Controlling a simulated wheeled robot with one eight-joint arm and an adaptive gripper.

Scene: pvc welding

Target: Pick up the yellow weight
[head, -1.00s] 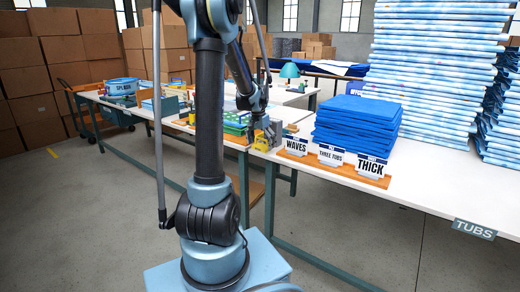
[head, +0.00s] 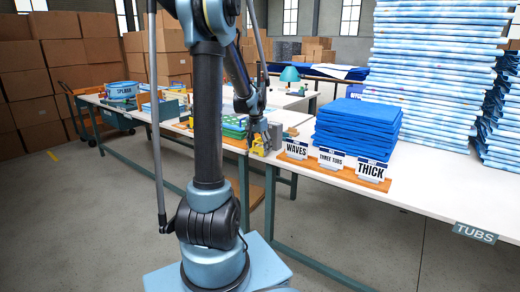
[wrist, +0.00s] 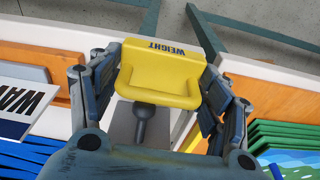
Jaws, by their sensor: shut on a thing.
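The yellow weight (wrist: 160,78) is a yellow block with a raised rim and the word WEIGHT, upside down in the wrist view. My gripper (wrist: 163,88) has its grey fingers on both sides of it and is shut on it. In the head view my gripper (head: 259,134) is at the end of the table, with the yellow weight (head: 260,148) showing at its tips. I cannot tell whether the weight is clear of the tabletop.
Signs, including WAVES (head: 295,149) and THICK (head: 371,171), stand in an orange wooden strip to the right. Folded blue cloths (head: 356,127) and tall light-blue stacks (head: 435,75) are behind. Green and blue items (head: 234,126) lie left of my gripper.

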